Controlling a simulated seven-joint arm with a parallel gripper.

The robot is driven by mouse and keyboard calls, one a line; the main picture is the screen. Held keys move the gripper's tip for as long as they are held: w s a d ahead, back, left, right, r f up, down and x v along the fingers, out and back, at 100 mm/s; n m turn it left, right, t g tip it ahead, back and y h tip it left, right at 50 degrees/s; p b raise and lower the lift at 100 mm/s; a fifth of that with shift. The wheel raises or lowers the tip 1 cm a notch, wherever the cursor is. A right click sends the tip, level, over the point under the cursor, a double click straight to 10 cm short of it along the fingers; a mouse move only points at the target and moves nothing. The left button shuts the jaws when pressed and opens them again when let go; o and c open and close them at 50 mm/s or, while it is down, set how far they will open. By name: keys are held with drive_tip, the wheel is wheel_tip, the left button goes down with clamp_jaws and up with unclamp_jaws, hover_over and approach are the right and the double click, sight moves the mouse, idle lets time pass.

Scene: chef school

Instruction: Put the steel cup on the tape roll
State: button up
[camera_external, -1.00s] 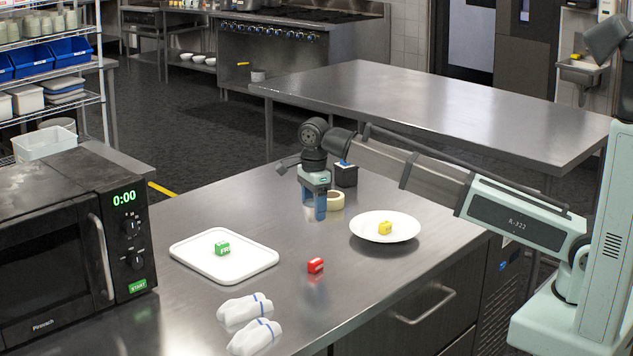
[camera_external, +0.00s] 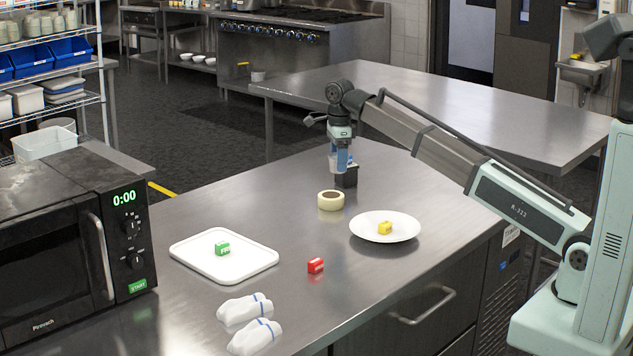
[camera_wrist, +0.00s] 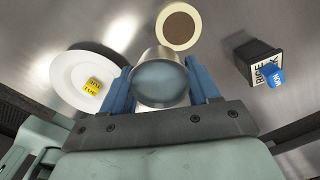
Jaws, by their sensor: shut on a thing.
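The steel cup (camera_wrist: 160,82) is between the blue fingers of my gripper (camera_wrist: 162,88) in the wrist view, and the fingers are shut on it. In the external view my gripper (camera_external: 340,160) is above the steel table, behind and slightly right of the tape roll, and the cup is mostly hidden by the fingers. The tape roll (camera_external: 330,205) lies flat on the table, cream with a brown centre. It also shows at the top of the wrist view (camera_wrist: 165,30), apart from the cup.
A black box (camera_external: 349,181) stands close behind the tape roll; a blue block (camera_wrist: 273,77) shows with it. A white plate (camera_external: 362,233) with a yellow block (camera_external: 385,228) is right of the roll. A white tray (camera_external: 190,262), red block (camera_external: 315,266) and white cloths (camera_external: 245,308) lie nearer.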

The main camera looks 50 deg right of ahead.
sight(331, 195)
drive_tip(key=w+d+r+n, duration=0.1)
drive_tip(key=w+n, duration=0.2)
drive_tip(key=w, duration=0.1)
drive_tip(key=shift+n, duration=0.3)
drive_tip(key=shift+s+f, duration=0.15)
drive_tip(key=shift+f, duration=4.65)
drive_tip(key=shift+f, duration=0.15)
drive_tip(key=o, duration=1.1)
wheel_tip(331, 195, up, 12)
drive_tip(key=shift+r, duration=0.15)
